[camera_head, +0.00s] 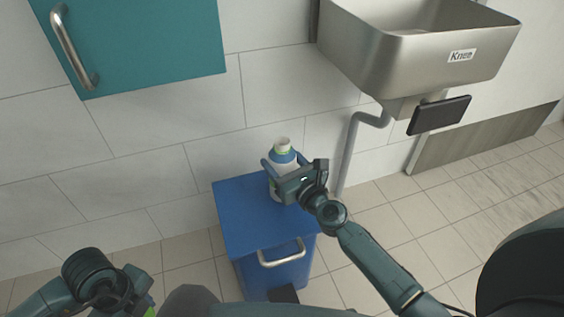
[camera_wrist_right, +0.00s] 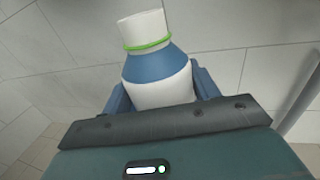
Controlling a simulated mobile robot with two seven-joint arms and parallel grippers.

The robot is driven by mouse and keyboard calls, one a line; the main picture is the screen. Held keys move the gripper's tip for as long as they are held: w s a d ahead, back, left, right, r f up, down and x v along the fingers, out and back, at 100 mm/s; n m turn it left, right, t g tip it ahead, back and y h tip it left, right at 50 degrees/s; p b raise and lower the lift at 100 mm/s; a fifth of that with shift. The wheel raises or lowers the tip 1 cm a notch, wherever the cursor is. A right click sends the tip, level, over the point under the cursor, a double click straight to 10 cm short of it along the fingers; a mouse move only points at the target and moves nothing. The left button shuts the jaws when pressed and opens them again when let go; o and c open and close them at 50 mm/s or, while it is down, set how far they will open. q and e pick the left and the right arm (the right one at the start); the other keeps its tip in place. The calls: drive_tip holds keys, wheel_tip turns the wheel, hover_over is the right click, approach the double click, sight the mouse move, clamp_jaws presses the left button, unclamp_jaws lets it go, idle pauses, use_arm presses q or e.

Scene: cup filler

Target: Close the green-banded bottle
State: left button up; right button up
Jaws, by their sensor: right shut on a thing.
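The green-banded bottle (camera_head: 284,157) is white with a blue shoulder and a green ring below its white top. It is roughly upright at the back right of the blue cabinet's top; I cannot tell whether its base touches. My right gripper (camera_head: 276,170) is shut on the bottle's body. In the right wrist view the bottle (camera_wrist_right: 160,94) sits between both fingers; its lower part is hidden. I cannot tell whether its top is a cap or bare neck. My left gripper (camera_head: 138,290) is at the lower left, low and partly cut off, with a small green patch beside it.
The blue cabinet (camera_head: 240,225) has a bare top on its left and front, and a metal handle in front. A steel sink (camera_head: 400,50) with a drain pipe (camera_head: 352,150) is at right. A teal wall cupboard (camera_head: 150,45) hangs upper left. A tiled wall stands close behind.

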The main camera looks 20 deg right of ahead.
wheel_tip(320, 180, up, 17)
drive_tip(key=p, duration=1.5)
drive_tip(key=shift+p, duration=0.3)
drive_tip(key=shift+f, duration=0.1)
drive_tip(key=o, duration=0.3)
drive_tip(key=c, duration=0.7)
